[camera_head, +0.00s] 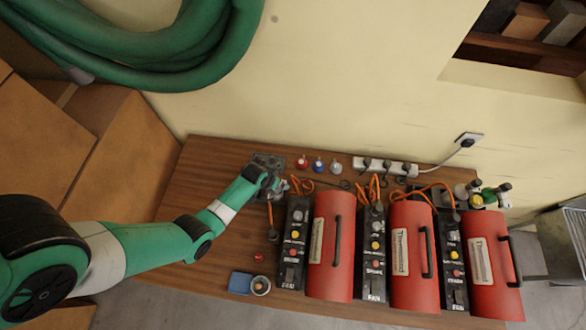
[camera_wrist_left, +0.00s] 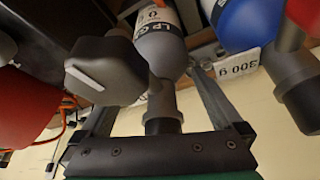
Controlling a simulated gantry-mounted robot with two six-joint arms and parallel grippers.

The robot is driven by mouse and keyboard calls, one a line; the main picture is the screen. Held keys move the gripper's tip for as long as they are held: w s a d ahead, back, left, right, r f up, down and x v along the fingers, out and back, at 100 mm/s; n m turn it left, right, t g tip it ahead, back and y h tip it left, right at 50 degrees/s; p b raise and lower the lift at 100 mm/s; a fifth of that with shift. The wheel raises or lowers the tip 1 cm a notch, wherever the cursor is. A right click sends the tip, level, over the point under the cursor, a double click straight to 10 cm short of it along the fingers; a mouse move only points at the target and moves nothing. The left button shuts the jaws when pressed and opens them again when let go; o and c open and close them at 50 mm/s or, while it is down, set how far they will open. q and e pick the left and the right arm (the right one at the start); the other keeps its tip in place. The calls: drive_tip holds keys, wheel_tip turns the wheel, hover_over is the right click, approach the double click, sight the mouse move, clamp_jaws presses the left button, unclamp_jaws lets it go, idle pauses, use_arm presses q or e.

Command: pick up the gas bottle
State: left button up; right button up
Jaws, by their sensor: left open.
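The gas bottle (camera_wrist_left: 158,48) is a grey cylinder with "LP G" lettering in the left wrist view. Its dark neck points down the picture, between the two fingers of my left gripper (camera_wrist_left: 160,85). The fingers are spread, and I see no clear grip on the bottle. A dark faceted knob (camera_wrist_left: 103,70) stands in front and hides part of the left finger. My right gripper is not in view.
Red heaters (camera_head: 331,245) and dark control boxes (camera_head: 292,240) fill the table's right. A power strip (camera_head: 385,166) lies behind. The wooden table's (camera_head: 190,225) left is mostly clear.

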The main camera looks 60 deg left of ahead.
use_arm(q)
drive_tip(key=shift+a, duration=0.1)
clamp_jaws()
idle(0.7)
